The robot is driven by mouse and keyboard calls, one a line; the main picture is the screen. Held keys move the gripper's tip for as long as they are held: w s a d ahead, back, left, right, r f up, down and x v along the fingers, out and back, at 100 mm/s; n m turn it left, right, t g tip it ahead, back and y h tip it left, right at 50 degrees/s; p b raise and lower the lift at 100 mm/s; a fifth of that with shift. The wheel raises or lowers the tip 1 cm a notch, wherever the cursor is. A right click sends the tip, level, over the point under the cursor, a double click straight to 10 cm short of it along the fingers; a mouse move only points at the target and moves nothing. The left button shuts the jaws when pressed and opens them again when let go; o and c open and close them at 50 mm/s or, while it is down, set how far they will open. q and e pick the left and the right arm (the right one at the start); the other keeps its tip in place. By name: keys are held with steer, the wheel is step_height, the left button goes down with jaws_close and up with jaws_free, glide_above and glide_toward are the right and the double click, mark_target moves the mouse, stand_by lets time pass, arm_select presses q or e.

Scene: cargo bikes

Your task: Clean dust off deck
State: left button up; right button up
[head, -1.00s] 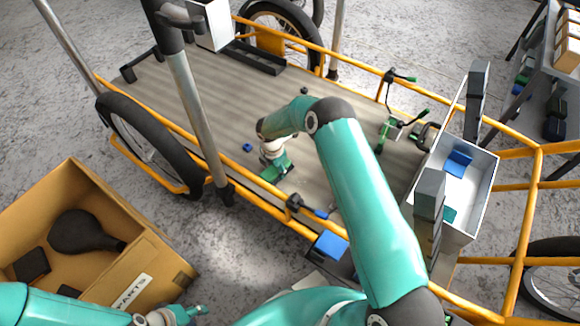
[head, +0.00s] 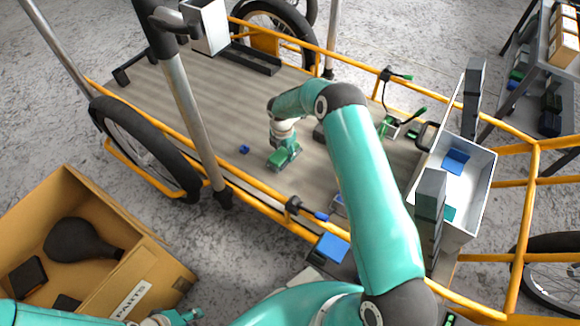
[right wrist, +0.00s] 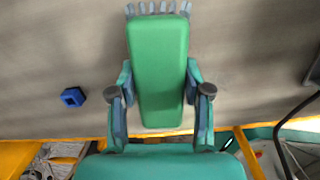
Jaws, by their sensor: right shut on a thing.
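The deck (head: 165,98) is the grey-brown striped floor of an orange-framed cargo bike. My right gripper (head: 283,150) is low over the middle of the deck and shut on a green brush (head: 279,160). In the right wrist view, the brush (right wrist: 158,60) sits between both fingers of the right gripper (right wrist: 159,95), with grey bristles at its far end. I cannot tell whether the bristles touch the deck. No distinct dust can be made out. My left gripper (head: 178,317) is at the bottom edge, near the cardboard box; its finger opening is unclear.
Orange rails (head: 262,190) edge the deck. A grey post (head: 180,85) crosses in front. A white bin (head: 481,190) stands right; a cardboard box (head: 150,285) lower left.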

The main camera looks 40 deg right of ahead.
steer(key=shift+a+r+p, duration=0.1)
steer(key=shift+r+p, duration=1.2)
steer(key=shift+r, duration=1.2)
